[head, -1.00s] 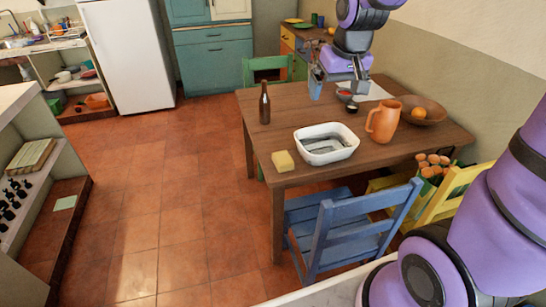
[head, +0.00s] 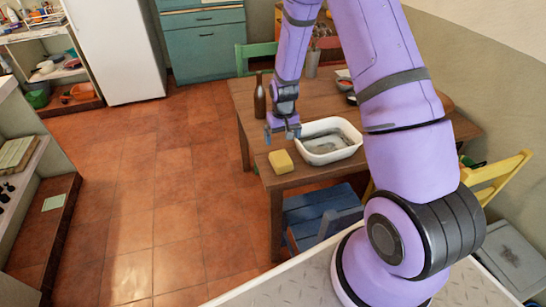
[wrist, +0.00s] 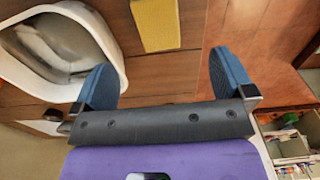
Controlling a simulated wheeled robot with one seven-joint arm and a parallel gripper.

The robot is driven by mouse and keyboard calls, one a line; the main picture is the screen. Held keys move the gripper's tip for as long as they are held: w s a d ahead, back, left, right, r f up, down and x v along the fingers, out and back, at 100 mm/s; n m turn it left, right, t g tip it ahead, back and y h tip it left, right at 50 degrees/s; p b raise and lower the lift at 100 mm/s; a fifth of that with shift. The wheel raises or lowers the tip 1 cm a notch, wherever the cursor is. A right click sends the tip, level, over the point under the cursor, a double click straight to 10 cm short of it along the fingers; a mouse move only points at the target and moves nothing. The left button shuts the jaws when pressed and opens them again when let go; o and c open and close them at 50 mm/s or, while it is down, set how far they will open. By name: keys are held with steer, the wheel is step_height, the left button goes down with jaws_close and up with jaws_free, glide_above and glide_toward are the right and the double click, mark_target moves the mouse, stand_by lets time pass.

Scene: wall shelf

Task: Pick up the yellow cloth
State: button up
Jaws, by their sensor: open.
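The yellow cloth (head: 281,161) is a small, block-like yellow piece lying near the front left corner of the wooden table. It also shows at the top of the wrist view (wrist: 157,22), cut off by the frame edge. My gripper (head: 283,132) hangs above the table's left side, behind the cloth in the head view and apart from it. In the wrist view its two blue fingers (wrist: 163,80) are spread wide, with nothing between them.
A white tub (head: 333,152) stands just right of the cloth. A brown bottle (head: 260,97) stands close behind my gripper. A blue chair (head: 318,212) sits at the table's front. My arm hides much of the table's right side. Open tiled floor (head: 170,190) lies left.

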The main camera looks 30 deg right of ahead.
mark_target(282, 160)
steer(key=f, duration=0.5)
steer(key=w+f, duration=0.1)
steer(key=f, duration=0.2)
steer(key=shift+s+d+f, duration=0.15)
steer(key=shift+f, duration=1.15)
steer(key=shift+s+d+f, duration=0.1)
steer(key=shift+d+f, duration=0.05)
steer(key=shift+f, duration=1.15)
steer(key=c, duration=0.9)
steer(key=shift+r, duration=0.85)
step_height(282, 160, up, 2)
steer(key=shift+r, duration=0.1)
steer(key=s+a, duration=0.1)
steer(key=s, duration=0.4)
steer(key=s+a, duration=0.1)
steer(key=s, duration=0.4)
steer(key=s+a+r, duration=0.1)
steer(key=s+a, duration=0.1)
steer(key=s, duration=0.3)
steer(key=shift+s, duration=0.25)
